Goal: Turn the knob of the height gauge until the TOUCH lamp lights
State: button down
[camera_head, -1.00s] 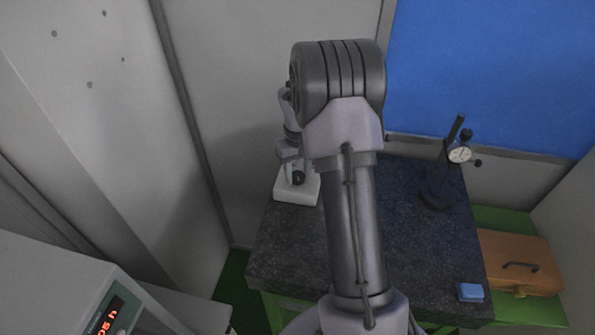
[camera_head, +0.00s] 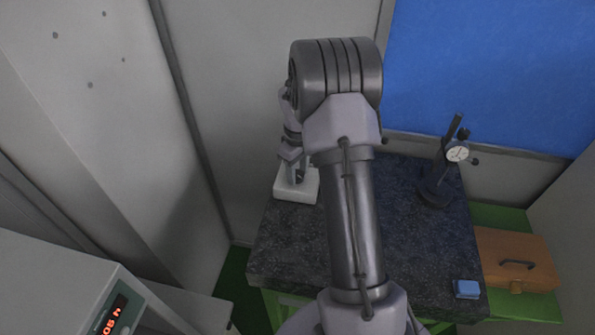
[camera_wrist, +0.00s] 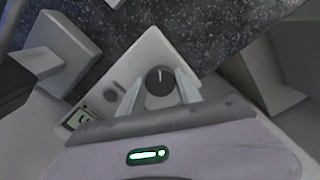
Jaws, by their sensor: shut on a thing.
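The height gauge's pale base (camera_head: 297,190) stands at the back left of the dark granite table, partly hidden by my arm in the head view. In the wrist view the pale gauge body (camera_wrist: 152,48) lies slanted, with the dark round knob (camera_wrist: 159,82) near its middle. The knob's white mark points nearly straight up in the picture. My gripper (camera_wrist: 160,88) is shut on the knob, one finger on each side. I cannot make out a lit TOUCH lamp.
The granite table (camera_head: 415,245) is clear in the middle. A dial indicator on a black stand (camera_head: 437,192) is at its back right, a blue block (camera_head: 467,289) at its front right. An orange case (camera_head: 515,260) lies beyond the right edge. A box with a red display (camera_head: 115,314) is front left.

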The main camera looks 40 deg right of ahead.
aim_at(297, 174)
jog(key=c, duration=0.8)
grip_release()
jog(key=shift+c, duration=0.2)
notch_tip(297, 174, up, 18)
jog(key=p, duration=0.1)
jog(key=shift+f, duration=0.25)
